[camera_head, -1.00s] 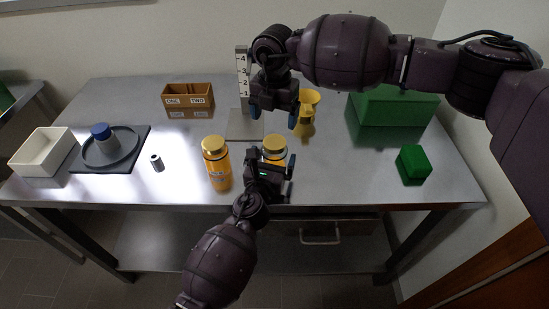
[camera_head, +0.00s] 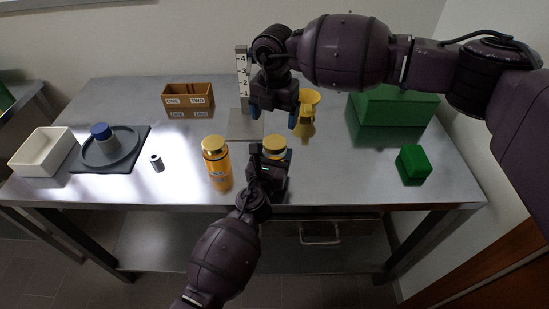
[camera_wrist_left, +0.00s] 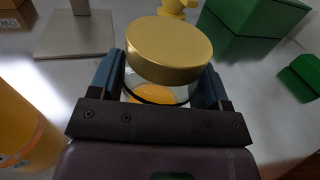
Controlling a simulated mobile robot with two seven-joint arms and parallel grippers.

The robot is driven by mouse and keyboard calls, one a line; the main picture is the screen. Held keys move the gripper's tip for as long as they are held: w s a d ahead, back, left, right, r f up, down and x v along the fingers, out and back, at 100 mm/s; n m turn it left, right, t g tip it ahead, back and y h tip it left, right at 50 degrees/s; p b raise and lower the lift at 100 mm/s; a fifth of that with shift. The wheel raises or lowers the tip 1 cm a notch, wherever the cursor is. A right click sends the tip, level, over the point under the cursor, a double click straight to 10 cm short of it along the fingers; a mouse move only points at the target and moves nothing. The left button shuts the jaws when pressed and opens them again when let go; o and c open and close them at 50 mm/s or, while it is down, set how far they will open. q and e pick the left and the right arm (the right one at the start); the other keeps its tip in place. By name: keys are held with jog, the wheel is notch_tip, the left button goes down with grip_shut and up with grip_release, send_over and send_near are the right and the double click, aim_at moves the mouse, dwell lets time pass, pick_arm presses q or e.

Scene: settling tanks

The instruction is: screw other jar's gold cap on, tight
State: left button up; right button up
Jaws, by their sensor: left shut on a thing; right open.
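One orange jar (camera_head: 219,172) with a gold cap (camera_head: 214,143) stands upright near the table's front edge. The other jar, to its right, also has a gold cap (camera_head: 274,144) on top. My left gripper (camera_head: 270,165) is in front of this second jar and mostly hides it. In the left wrist view its fingers are shut on the jar's clear glass (camera_wrist_left: 183,95), just below the gold cap (camera_wrist_left: 170,48). How tightly that cap sits cannot be told. My right gripper (camera_head: 275,118) is open and empty, above and behind this jar.
A scale post on a metal plate (camera_head: 243,126) and a yellow funnel (camera_head: 309,98) stand behind the jars. A green box (camera_head: 414,164) is at right. A small cylinder (camera_head: 157,163), dark tray (camera_head: 131,151) and white bin (camera_head: 27,163) are at left.

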pick_arm(q)
jog(key=c, duration=0.5)
pick_arm(e)
jog(key=n, duration=0.4)
jog(key=shift+n, duration=0.3)
jog(key=n, duration=0.9)
jog(key=shift+n, duration=0.3)
jog(key=n, duration=2.1)
jog(key=shift+n, duration=0.4)
jog(key=n, duration=0.4)
jog(key=shift+n, duration=0.3)
